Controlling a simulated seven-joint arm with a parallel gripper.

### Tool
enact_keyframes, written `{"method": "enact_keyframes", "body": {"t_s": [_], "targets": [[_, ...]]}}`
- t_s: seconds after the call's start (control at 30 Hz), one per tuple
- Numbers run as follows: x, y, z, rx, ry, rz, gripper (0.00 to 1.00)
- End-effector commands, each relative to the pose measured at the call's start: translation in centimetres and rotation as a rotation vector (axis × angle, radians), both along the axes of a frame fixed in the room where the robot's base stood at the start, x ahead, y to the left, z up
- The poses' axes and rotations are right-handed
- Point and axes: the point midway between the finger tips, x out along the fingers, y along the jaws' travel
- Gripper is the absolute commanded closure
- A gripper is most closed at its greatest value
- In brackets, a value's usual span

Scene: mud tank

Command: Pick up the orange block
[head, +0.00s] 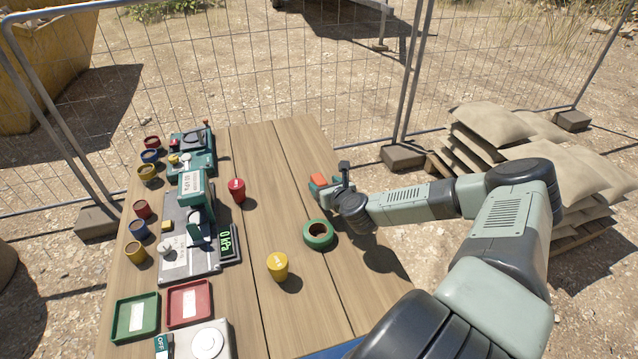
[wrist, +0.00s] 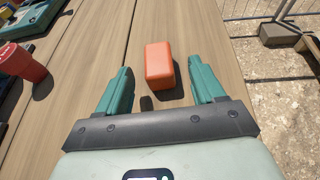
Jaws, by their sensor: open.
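The orange block (wrist: 159,62) lies on the wooden table in the wrist view, just beyond and between the fingertips of my gripper (wrist: 159,80). My gripper is open, with one green finger to the left of the block and one to the right. Nothing is held. In the head view the orange block (head: 318,180) shows near the table's far right edge, partly hidden by my gripper (head: 330,183).
A red cup (head: 237,190), a green ring-shaped container (head: 318,234) and a yellow cup (head: 278,266) stand on the table (head: 275,160). Devices, small cups and red and green trays (head: 188,303) fill its left side. The boards around the block are clear.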

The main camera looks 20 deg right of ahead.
Motion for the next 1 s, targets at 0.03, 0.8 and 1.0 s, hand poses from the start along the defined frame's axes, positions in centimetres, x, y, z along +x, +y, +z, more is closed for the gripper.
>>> {"method": "enact_keyframes", "body": {"t_s": [0.03, 0.8, 1.0], "targets": [[0.3, 0.1, -0.2, 0.0, 0.0, 0.002, 0.32], [5.4, 0.7, -1.9, 0.0, 0.001, 0.002, 0.4], [5.4, 0.7, -1.9, 0.0, 0.001, 0.002, 0.7]]}}
